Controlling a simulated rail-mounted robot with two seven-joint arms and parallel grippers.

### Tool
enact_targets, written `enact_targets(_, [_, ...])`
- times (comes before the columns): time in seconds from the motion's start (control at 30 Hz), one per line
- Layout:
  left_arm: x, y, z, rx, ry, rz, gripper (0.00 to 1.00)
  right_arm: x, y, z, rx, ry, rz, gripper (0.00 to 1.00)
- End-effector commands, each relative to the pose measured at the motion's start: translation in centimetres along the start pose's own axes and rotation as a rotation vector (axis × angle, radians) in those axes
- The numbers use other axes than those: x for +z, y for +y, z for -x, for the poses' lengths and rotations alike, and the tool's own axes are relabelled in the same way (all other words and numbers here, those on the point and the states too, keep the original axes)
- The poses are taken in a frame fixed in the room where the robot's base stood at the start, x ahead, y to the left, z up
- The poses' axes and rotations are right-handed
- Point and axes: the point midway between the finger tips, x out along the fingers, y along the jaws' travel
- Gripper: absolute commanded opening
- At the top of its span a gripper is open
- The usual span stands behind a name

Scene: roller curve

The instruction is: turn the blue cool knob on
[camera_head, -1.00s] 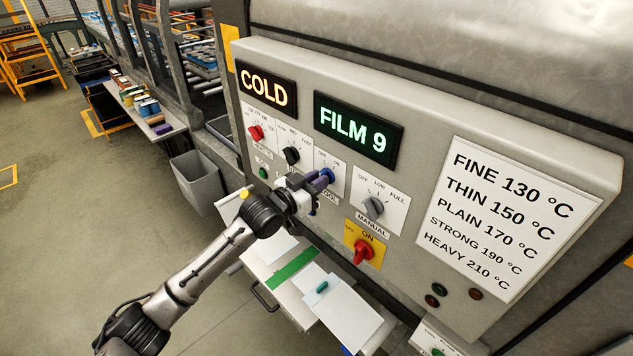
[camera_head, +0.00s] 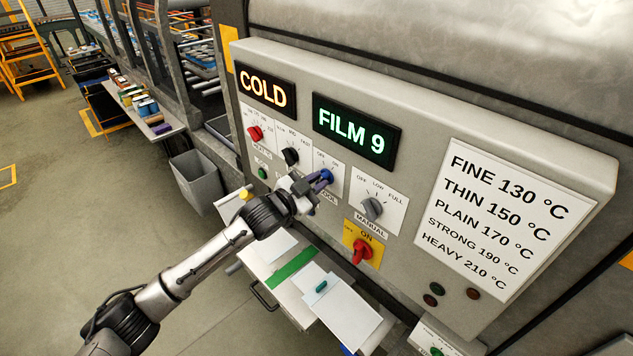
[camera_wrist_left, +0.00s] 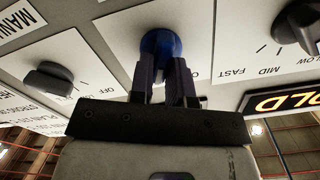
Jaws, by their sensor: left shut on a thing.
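The blue cool knob (camera_head: 327,176) is on the grey control panel (camera_head: 420,130), on a white plate below the FILM 9 display. My left gripper (camera_head: 317,182) is at the knob, its fingers shut on it. In the left wrist view the blue knob (camera_wrist_left: 161,44) shows at the tips of the two dark fingers (camera_wrist_left: 162,62). The fingers hide part of the knob and its plate, so I cannot tell which mark it points to. My right gripper is not in view.
On the panel, a black knob (camera_head: 291,156) and a red knob (camera_head: 255,133) are to the left. A grey knob (camera_head: 372,208) and a red switch (camera_head: 362,252) are to the right. An open drawer (camera_head: 284,290) is below. A grey bin (camera_head: 197,178) stands at the left.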

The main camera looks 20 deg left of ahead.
Motion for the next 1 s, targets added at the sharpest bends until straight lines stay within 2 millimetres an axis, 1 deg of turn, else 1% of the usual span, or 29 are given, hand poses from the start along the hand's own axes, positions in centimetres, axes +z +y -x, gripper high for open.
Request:
enact_targets(0.3, [0.0,0.0,0.0,0.000,0.000,-0.007,0.00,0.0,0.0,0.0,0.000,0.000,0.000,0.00])
enact_targets(0.33, [0.0,0.0,0.0,0.000,0.000,-0.007,0.20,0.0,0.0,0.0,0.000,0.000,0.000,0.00])
enact_targets(0.57, [0.0,0.0,0.0,0.000,0.000,-0.005,0.42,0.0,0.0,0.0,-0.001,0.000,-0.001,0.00])
enact_targets(0.83, [0.0,0.0,0.1,0.000,0.000,-0.004,0.43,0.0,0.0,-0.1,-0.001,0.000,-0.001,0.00])
enact_targets(0.93, [0.1,0.0,0.8,0.000,0.000,-0.004,0.43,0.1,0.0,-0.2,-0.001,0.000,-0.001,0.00])
enact_targets(1.0, [0.3,0.1,1.7,0.000,-0.002,-0.004,0.43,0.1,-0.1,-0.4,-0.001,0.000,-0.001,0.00])
